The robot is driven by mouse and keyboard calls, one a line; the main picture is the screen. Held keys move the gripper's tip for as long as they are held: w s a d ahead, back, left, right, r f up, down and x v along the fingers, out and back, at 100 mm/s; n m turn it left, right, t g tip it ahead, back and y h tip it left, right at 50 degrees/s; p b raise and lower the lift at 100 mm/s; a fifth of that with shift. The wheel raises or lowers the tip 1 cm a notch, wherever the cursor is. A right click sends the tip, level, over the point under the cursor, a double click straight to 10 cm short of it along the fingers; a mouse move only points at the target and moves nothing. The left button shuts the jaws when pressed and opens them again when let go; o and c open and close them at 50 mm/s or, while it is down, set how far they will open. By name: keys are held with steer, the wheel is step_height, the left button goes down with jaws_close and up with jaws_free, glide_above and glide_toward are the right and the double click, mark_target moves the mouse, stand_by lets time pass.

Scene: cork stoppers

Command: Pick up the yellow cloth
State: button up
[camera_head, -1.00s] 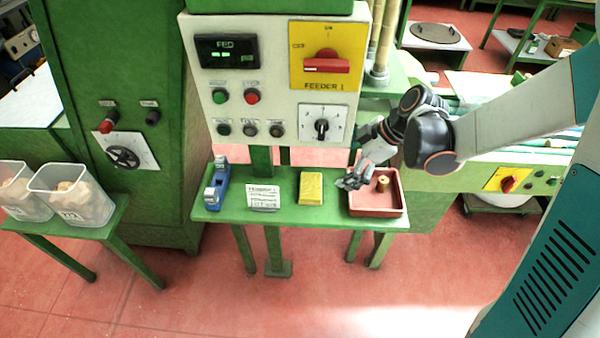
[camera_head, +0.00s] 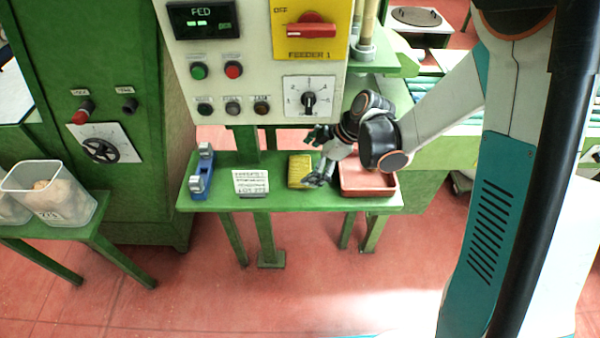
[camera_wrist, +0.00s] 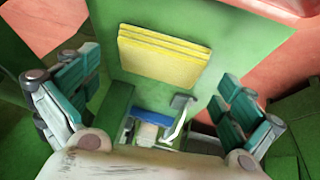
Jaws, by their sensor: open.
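The yellow cloth (camera_head: 299,169) lies folded flat on the small green table, below the control panel. In the wrist view the cloth (camera_wrist: 163,56) shows as a layered yellow block ahead of my gripper, between the lines of the two fingers. My gripper (camera_head: 318,160) is at the cloth's right side in the head view, partly over its right edge. In the wrist view my gripper (camera_wrist: 160,100) has its fingers spread wide with nothing held between them. I cannot tell whether a fingertip touches the cloth.
The green table (camera_head: 222,202) also holds a blue-and-grey device (camera_head: 202,172), a printed label card (camera_head: 251,181) and a red tray (camera_head: 368,182), partly hidden by my arm. The control panel (camera_head: 253,75) rises behind. A bin (camera_head: 50,195) stands on a left bench.

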mark_target(302, 168)
steer(key=b+x, duration=0.1)
steer(key=x, duration=0.2)
steer(key=shift+a+f, duration=0.15)
steer(key=shift+f, duration=0.1)
steer(key=shift+r, duration=0.1)
steer(key=c, duration=0.6)
steer(key=shift+c, duration=0.4)
steer(key=shift+r, duration=0.1)
steer(key=shift+r+p, duration=0.3)
steer(key=shift+r, duration=0.2)
steer(key=shift+s+r, duration=0.15)
steer(key=shift+r, duration=0.15)
steer(key=s, duration=1.7)
steer(key=shift+s+a+f, duration=0.15)
steer(key=shift+s+a, duration=0.1)
steer(key=shift+s, duration=0.05)
